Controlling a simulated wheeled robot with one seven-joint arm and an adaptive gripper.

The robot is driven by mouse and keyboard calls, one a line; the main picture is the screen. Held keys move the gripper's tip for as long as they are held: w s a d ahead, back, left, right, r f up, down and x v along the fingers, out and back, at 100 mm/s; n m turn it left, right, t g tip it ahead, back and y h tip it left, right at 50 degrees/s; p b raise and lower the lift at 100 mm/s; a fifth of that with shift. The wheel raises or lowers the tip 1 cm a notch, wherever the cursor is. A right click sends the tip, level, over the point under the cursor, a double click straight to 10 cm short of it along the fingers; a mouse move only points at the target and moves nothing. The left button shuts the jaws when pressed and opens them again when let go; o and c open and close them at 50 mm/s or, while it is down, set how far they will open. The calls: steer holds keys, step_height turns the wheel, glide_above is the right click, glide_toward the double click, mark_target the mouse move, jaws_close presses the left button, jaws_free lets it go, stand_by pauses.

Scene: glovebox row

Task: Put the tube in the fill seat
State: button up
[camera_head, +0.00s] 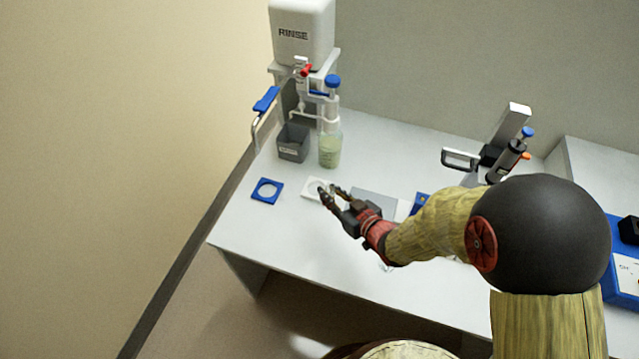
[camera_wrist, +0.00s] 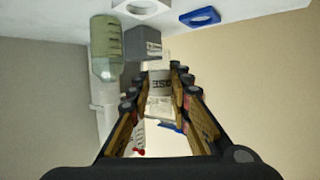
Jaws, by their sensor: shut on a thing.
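My gripper (camera_head: 332,190) is over the worktable, its fingertips beside the white square plate with a round ring (camera_head: 311,184). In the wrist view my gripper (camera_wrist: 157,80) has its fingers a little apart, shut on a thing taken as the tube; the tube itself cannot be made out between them. A blue square plate with a round hole (camera_head: 257,192) lies farther left on the table. Both plates show at the top of the wrist view, the white one (camera_wrist: 133,9) and the blue one (camera_wrist: 188,20). I cannot tell which is the fill seat.
A white RINSE tank (camera_head: 290,20) with a tap stands at the back left. A device with a lever (camera_head: 507,155) stands back right. The left front of the table (camera_head: 245,225) is clear.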

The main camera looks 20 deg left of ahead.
steer(key=w+a+f+b, duration=0.1)
steer(key=w+a+f, duration=0.1)
steer(key=w+f, duration=0.1)
steer(key=w+a+f+b, duration=0.2)
steer(key=w, duration=0.1)
steer(key=w+a+f+b, duration=0.1)
steer(key=w+a+f, duration=0.1)
steer(key=w+f, duration=0.1)
steer(key=shift+w+a+f, duration=0.3)
steer(key=shift+w, duration=0.15)
steer(key=shift+w+a+f+b, duration=0.1)
steer(key=shift+w+f+b, duration=0.1)
steer(key=shift+f+b, duration=0.6)
steer(key=shift+w+a+f+b, duration=0.15)
steer(key=shift+f+b, duration=0.2)
steer(key=shift+f, duration=0.8)
steer(key=shift+f, duration=0.2)
steer(key=o, duration=0.5)
steer(key=shift+r, duration=0.2)
